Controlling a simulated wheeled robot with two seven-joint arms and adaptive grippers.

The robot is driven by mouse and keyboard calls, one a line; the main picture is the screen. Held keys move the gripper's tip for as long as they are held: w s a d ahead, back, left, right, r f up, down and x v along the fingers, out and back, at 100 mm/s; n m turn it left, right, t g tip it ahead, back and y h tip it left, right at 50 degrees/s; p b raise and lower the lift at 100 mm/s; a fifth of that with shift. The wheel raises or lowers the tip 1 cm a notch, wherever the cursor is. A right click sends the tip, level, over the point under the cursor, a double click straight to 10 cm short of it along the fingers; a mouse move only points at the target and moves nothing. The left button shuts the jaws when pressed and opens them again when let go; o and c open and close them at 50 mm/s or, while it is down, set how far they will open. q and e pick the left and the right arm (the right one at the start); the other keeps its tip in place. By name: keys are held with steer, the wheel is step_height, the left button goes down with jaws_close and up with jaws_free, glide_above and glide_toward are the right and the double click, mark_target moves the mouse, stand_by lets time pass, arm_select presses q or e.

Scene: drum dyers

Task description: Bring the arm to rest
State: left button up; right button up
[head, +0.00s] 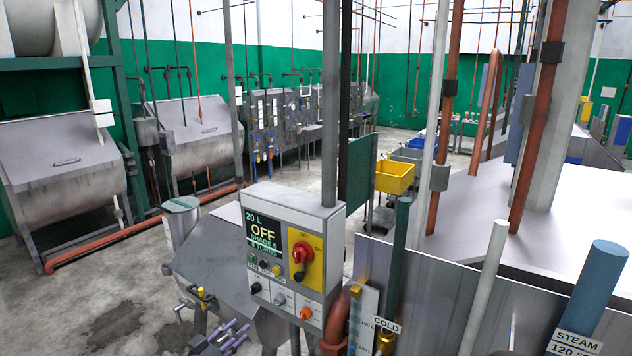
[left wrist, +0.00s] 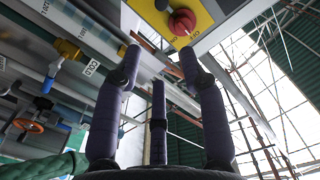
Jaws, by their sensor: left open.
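My left gripper (head: 236,337) shows at the bottom of the head view, low and to the left of the grey control box (head: 275,290). Its purple-black fingers also show in the left wrist view (left wrist: 158,62); they are spread apart with nothing between them. A red rotary switch (head: 302,253) sits on a yellow plate on the box front. In the left wrist view the red switch (left wrist: 182,22) appears beyond the fingertips, and no finger is seen closed on it. The box's display (head: 263,235) reads OFF. My right gripper is in neither view.
Pipes labelled COLD (head: 387,325) and STEAM (head: 575,343) stand to the right of the box. A slanted grey metal lid (head: 215,258) lies behind my left gripper. Steel drum machines (head: 65,170) line the green wall. Open concrete floor (head: 100,285) lies at left.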

arm_select(q)
steer(key=s+d+f+n+g+y+b, duration=0.2)
steer(key=s+f+n+b, duration=0.15)
steer(key=f, duration=0.85)
steer(key=s+d+f+n+g+y+b, duration=0.1)
steer(key=s+f+n+g+b, duration=0.2)
steer(key=f, duration=0.8)
steer(key=s+d+f+n+g+y+b, duration=0.15)
steer(key=s+f+b, duration=0.3)
steer(key=f, duration=0.75)
steer(key=s+d+f+n+g+b, duration=0.2)
steer(key=s+d+f+g+b, duration=0.1)
steer(key=s+f, duration=0.6)
steer(key=s+d+f+n+g+y+b, duration=0.1)
steer(key=s+f+g+b, duration=0.4)
steer(key=s+f, duration=0.5)
steer(key=s+d+n, duration=0.1)
steer(key=s+d, duration=0.1)
steer(key=s, duration=0.2)
steer(key=shift+f+n+b, duration=0.3)
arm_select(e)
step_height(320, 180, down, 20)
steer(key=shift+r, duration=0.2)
arm_select(q)
steer(key=shift+y, duration=0.25)
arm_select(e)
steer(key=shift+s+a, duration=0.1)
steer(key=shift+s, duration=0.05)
